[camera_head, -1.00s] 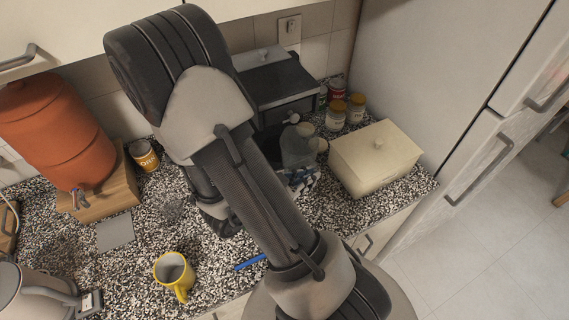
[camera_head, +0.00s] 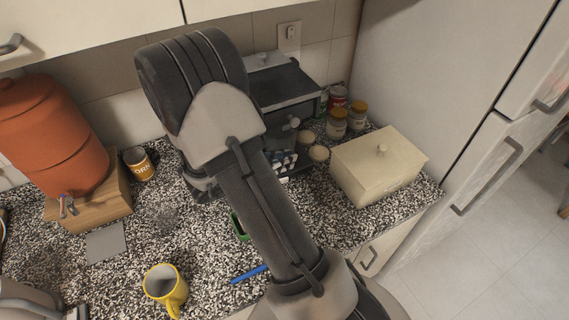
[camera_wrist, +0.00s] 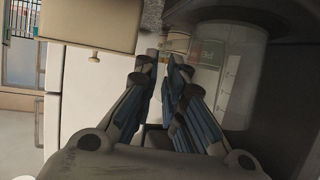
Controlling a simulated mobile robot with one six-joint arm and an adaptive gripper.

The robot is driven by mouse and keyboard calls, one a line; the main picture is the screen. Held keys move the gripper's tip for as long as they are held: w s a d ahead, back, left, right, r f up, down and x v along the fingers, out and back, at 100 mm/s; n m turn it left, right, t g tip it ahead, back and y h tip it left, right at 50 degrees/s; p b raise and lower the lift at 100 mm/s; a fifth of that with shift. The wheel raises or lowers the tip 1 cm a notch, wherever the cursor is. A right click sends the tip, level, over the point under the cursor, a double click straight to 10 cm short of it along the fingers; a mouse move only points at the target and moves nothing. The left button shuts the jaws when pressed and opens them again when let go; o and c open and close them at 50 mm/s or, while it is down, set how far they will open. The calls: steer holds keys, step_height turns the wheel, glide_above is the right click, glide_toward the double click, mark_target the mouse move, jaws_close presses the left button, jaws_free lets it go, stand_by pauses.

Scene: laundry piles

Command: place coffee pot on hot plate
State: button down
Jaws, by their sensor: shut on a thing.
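The coffee pot (camera_wrist: 222,75) is a clear glass vessel with printed marks, close beside my fingers in the wrist view. My gripper (camera_wrist: 165,68) is shut on the coffee pot, though the exact spot it grips is hard to make out. In the head view my gripper (camera_head: 283,160) is in front of the dark coffee machine (camera_head: 283,88), and my arm hides most of the pot. Dark machine surfaces surround the glass in the wrist view. The hot plate cannot be clearly made out, nor whether the pot touches it.
Jars (camera_head: 336,122) and a cream lidded box (camera_head: 378,165) stand right of the machine. A yellow mug (camera_head: 166,287), a blue pen-like item (camera_head: 248,275) and a partly hidden green item (camera_head: 239,226) are nearer the front. An orange dispenser (camera_head: 50,135) is at left.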

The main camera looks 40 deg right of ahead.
steer(key=shift+f, duration=0.25)
steer(key=c, duration=1.7)
jaws_free()
